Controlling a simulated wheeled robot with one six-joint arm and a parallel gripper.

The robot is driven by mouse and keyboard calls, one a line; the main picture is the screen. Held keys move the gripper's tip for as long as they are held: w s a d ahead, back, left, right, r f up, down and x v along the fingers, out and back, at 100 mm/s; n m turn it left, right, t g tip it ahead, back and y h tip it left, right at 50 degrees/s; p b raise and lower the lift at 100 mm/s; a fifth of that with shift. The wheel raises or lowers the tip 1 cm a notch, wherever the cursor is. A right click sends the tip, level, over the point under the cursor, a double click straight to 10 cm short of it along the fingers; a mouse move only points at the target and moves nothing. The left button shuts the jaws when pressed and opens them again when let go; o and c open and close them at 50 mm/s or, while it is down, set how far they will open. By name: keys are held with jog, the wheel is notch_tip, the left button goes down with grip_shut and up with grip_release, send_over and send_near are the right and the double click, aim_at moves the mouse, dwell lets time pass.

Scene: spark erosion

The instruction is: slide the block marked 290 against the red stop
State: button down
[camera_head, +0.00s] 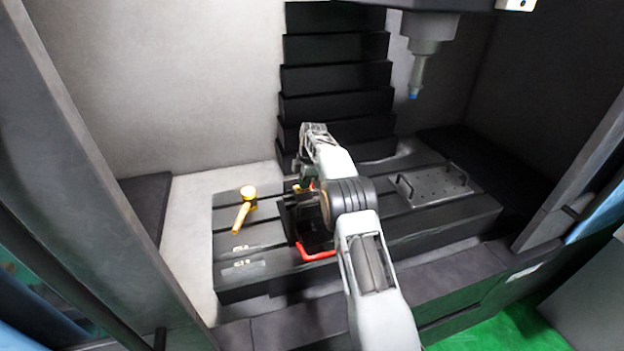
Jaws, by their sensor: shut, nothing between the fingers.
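My arm reaches in over the dark slotted table. A red bar (317,255), which looks like the red stop, lies at the table's front edge, just below the gripper in the picture. No number is legible, so I cannot tell which thing is the block marked 290.
A yellow tool (242,216) with a round head stands left of my gripper. A perforated metal plate (435,185) with two handles lies on the right. A spindle (416,80) hangs at upper right. Dark stepped covers (335,80) rise behind the table (400,222).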

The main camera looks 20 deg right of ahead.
jog(key=shift+s+a+r, duration=0.1)
jog(key=shift+d, duration=0.35)
jog(key=d, duration=1.1)
jog(key=shift+r, duration=0.2)
